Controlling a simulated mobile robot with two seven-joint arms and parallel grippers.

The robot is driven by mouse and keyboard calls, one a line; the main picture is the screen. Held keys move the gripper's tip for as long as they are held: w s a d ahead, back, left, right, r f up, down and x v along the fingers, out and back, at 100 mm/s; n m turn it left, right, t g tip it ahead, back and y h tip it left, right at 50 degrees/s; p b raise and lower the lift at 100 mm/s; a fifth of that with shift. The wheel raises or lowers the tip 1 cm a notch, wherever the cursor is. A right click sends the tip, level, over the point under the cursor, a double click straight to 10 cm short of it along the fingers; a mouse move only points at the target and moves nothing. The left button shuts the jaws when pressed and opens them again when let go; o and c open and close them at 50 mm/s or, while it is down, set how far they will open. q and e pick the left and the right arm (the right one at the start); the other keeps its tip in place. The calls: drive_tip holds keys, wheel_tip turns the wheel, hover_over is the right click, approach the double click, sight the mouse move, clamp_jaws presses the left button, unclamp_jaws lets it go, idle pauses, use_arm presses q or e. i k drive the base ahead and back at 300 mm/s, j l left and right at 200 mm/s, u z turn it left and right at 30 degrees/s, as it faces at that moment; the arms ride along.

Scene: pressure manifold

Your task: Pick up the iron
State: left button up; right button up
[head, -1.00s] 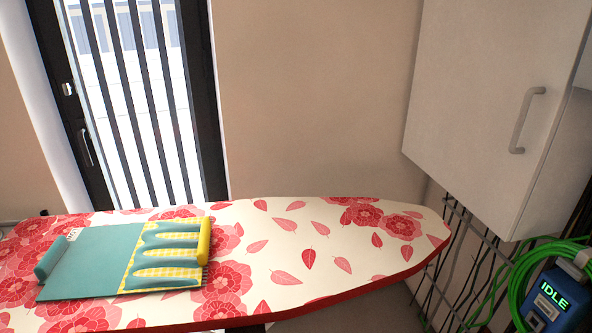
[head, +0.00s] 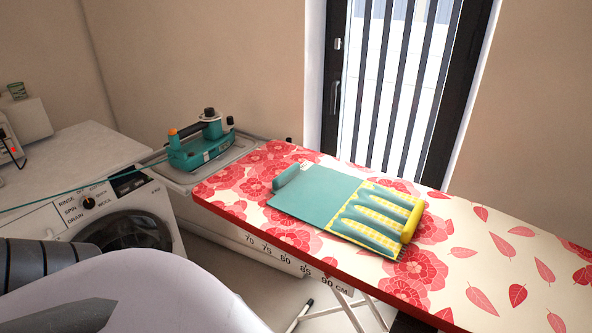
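The iron (head: 201,144) is teal with dark knobs and an orange cap. It sits on the grey rest at the left end of the ironing board (head: 469,285), with a teal cord running off to the left. The board has a red and white flower cover. My arm fills the lower left corner of the head view. No gripper fingers show in this view.
A folded teal and yellow cloth-like item (head: 319,198) lies on the middle of the board. A washing machine (head: 128,214) stands at the left under a white counter (head: 66,155). A barred glass door (head: 400,90) is behind the board. Floor shows below the board.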

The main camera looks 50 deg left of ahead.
sight(189, 158)
drive_tip(key=u, duration=2.1)
